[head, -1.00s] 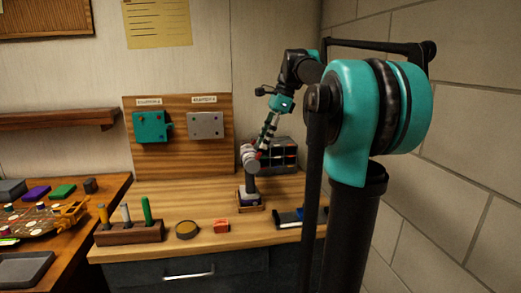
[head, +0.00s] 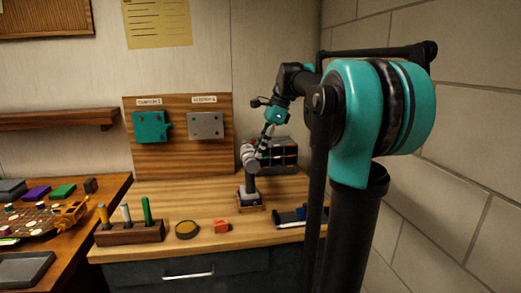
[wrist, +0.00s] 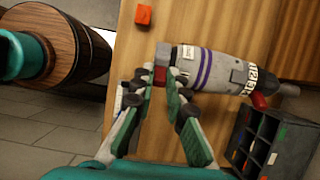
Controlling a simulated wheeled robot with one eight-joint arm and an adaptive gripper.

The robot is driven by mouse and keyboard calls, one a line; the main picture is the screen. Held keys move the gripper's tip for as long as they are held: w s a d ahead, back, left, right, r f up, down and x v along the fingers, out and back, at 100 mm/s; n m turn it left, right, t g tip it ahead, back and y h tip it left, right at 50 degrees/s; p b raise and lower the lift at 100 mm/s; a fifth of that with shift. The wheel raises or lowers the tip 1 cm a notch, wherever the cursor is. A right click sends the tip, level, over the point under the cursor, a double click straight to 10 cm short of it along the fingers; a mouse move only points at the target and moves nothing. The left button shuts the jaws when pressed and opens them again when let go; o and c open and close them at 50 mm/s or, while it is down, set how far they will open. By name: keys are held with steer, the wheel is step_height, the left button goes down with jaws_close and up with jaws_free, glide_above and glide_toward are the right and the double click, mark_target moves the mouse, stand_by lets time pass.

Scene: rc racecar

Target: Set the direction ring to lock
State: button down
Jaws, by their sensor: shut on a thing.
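A grey hand tool (wrist: 208,68) with purple stripes and a dark-lettered white band runs across the wrist view. In the head view the tool (head: 250,183) stands upright on a small wooden base (head: 249,206). My gripper (wrist: 157,82) is at the tool's left end in the wrist view, its green-padded fingers shut on a small red-marked piece (wrist: 160,74). I cannot tell for sure that this piece is the direction ring, and no lock mark is readable. In the head view my gripper (head: 261,148) is beside the tool's top.
A dark compartment organizer (wrist: 268,143) stands close to the tool, at the lower right of the wrist view. An orange-red block (head: 221,226), a round yellow-topped disc (head: 187,229) and a wooden rack (head: 130,233) stand on the bench. The bench front edge lies beyond the gripper.

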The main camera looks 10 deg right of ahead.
mark_target(252, 158)
steer(key=shift+a+r+h, duration=0.15)
steer(key=shift+a+h, duration=0.3)
steer(key=shift+h, duration=0.25)
steer(key=shift+a+r+h, duration=0.15)
steer(key=shift+a+h, duration=0.3)
steer(key=shift+h, duration=0.25)
steer(key=shift+a+h, duration=0.8)
steer(key=shift+h, duration=0.7)
steer(key=c, duration=1.5)
jaws_free()
steer(key=shift+c, duration=0.2)
step_height(252, 158, up, 12)
steer(key=a, duration=0.1)
steer(key=shift+a, duration=0.35)
